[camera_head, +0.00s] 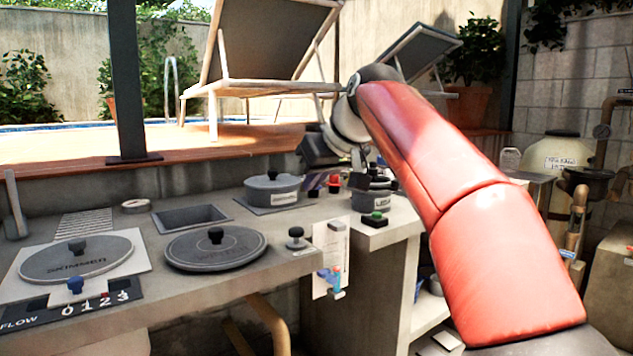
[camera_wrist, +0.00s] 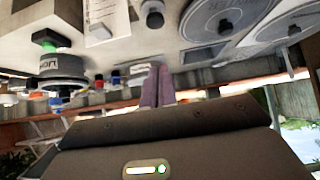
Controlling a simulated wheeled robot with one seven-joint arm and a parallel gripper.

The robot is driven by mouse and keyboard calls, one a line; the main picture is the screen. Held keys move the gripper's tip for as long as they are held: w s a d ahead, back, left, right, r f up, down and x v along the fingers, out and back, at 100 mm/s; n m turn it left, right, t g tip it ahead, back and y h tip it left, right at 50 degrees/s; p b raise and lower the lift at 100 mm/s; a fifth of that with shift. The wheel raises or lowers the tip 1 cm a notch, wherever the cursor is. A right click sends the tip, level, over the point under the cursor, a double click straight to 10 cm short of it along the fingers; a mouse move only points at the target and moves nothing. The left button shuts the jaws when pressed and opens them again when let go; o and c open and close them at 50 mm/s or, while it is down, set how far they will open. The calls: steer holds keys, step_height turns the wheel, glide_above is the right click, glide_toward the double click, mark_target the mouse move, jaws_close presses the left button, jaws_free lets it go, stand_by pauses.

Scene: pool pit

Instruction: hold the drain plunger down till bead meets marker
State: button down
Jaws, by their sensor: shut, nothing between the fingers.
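My gripper (camera_head: 314,188) is over the back of the counter, shut and empty; its purple fingers are together in the wrist view (camera_wrist: 157,74). A small grey knob on a round base (camera_head: 297,239), which looks like the drain plunger, stands upright at the counter's front edge, apart from my gripper. It seems to show at the top of the wrist view (camera_wrist: 152,13). Right of it, a white card (camera_head: 331,240) hangs over the front edge, with blue and red pieces (camera_head: 331,277) low on it. I cannot tell which pieces are the bead and marker.
A green button (camera_head: 375,215) is on a box to the right. A lidded grey pot (camera_head: 273,188) and small coloured caps (camera_head: 335,183) are near my gripper.

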glide_above(300, 231)
step_height(300, 231, down, 4)
steer(key=f, duration=0.1)
steer(key=f+b, duration=0.1)
steer(key=f, duration=0.2)
steer(key=shift+s+d+b, duration=0.15)
steer(key=shift+s+b, duration=0.1)
steer(key=shift+b, duration=0.1)
steer(key=shift+f, duration=0.3)
steer(key=shift+f+b, duration=0.6)
steer(key=shift+f, duration=0.65)
step_height(300, 231, up, 6)
steer(key=p, duration=0.4)
steer(key=shift+s+f, duration=0.1)
steer(key=shift+f, duration=0.05)
steer(key=v, duration=1)
steer(key=shift+b, duration=0.35)
